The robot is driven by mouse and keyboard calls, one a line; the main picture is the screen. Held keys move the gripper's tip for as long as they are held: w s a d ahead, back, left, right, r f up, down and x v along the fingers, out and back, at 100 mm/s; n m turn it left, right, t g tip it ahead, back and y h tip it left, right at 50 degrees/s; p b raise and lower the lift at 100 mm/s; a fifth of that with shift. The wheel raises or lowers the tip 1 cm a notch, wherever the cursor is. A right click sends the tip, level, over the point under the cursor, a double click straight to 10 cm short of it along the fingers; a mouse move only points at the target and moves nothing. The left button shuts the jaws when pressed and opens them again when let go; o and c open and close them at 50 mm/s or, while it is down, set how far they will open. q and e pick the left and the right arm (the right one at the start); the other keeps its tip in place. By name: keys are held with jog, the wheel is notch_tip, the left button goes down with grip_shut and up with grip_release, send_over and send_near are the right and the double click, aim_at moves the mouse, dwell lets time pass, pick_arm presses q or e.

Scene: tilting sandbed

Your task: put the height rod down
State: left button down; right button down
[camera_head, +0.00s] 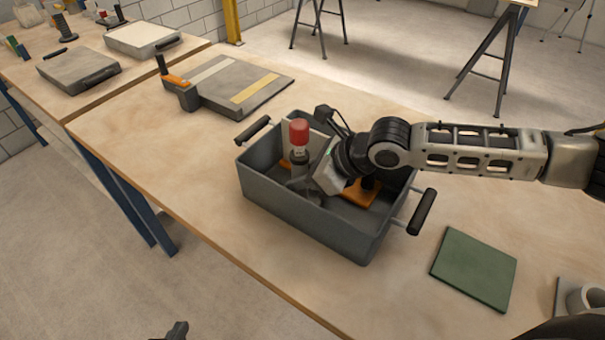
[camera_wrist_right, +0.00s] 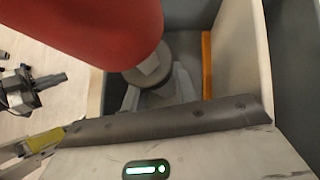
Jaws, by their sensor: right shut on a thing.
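The height rod (camera_head: 299,133) stands roughly upright inside the grey bin, with a red cap, a pale band and a dark lower part. My right gripper (camera_head: 304,182) reaches down into the bin from the right and is shut on the rod's lower part. In the right wrist view the red cap (camera_wrist_right: 85,30) is close to the camera, with the right gripper's fingers (camera_wrist_right: 155,92) below it. The rod's foot is hidden, so I cannot tell if it touches the bin floor. A dark tip of my left gripper (camera_head: 177,331) shows at the bottom edge; its jaws are unclear.
The grey bin (camera_head: 305,226) has a handle at each end and holds an orange piece (camera_head: 361,192) beside the gripper. A green mat (camera_head: 474,268) lies to the right, and a cup (camera_head: 586,299) at the lower right. A grey board (camera_head: 236,84) lies behind. Bare table shows left of the bin.

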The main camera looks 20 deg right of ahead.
jog(key=shift+f, duration=0.15)
jog(key=c, duration=1.1)
grip_release()
jog(key=v, duration=0.7)
jog(key=shift+d+r+p, duration=0.2)
jog(key=shift+r+p, duration=0.1)
